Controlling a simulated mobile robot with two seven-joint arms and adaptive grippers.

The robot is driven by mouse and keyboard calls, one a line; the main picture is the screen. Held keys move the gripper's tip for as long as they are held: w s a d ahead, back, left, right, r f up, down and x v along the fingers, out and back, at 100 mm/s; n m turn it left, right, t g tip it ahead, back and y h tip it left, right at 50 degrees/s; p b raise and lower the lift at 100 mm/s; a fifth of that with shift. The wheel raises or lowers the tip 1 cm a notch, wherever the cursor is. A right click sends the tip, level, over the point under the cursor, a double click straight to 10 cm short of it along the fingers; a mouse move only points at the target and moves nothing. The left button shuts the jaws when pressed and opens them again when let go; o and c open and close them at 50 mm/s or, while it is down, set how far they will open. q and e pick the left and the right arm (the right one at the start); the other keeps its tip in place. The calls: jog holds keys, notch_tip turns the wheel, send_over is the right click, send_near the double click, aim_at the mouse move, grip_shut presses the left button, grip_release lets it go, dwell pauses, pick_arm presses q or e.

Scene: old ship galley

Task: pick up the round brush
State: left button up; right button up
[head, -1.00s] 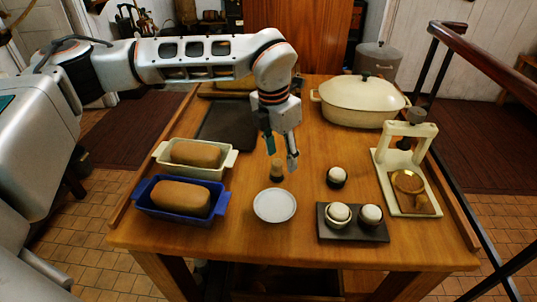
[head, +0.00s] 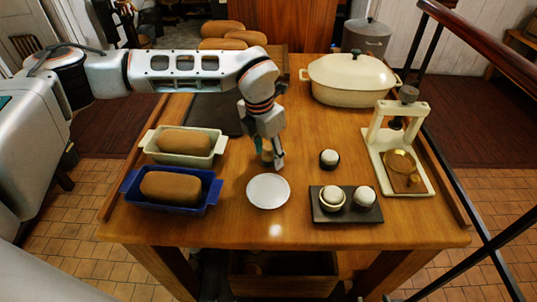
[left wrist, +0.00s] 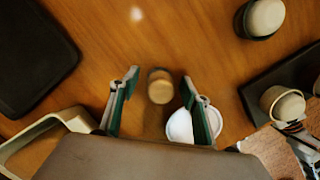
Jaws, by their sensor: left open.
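The round brush (head: 267,151) is a small upright piece with a light round wooden top, standing on the wooden table just behind the white saucer. My left gripper (head: 269,162) reaches down over it from above and partly hides it in the head view. In the left wrist view the brush (left wrist: 160,86) shows between the two open fingers of my left gripper (left wrist: 160,80), with a gap on each side. The fingers do not appear to touch it. The brush's lower part is mostly hidden. My right gripper is not in view.
A white saucer (head: 268,191) lies close in front. Two loaf pans, cream (head: 216,146) and blue (head: 207,196), stand left. A dark cup with a white ball (head: 329,159), a dark tray (head: 320,215), a press (head: 428,185) and a cream casserole (head: 350,80) stand right.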

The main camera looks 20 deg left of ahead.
aim_at(269, 146)
pick_arm(q)
jog(key=shift+c, duration=1.2)
jog(key=c, duration=0.9)
jog(key=shift+r, duration=0.5)
notch_tip(269, 146, up, 19)
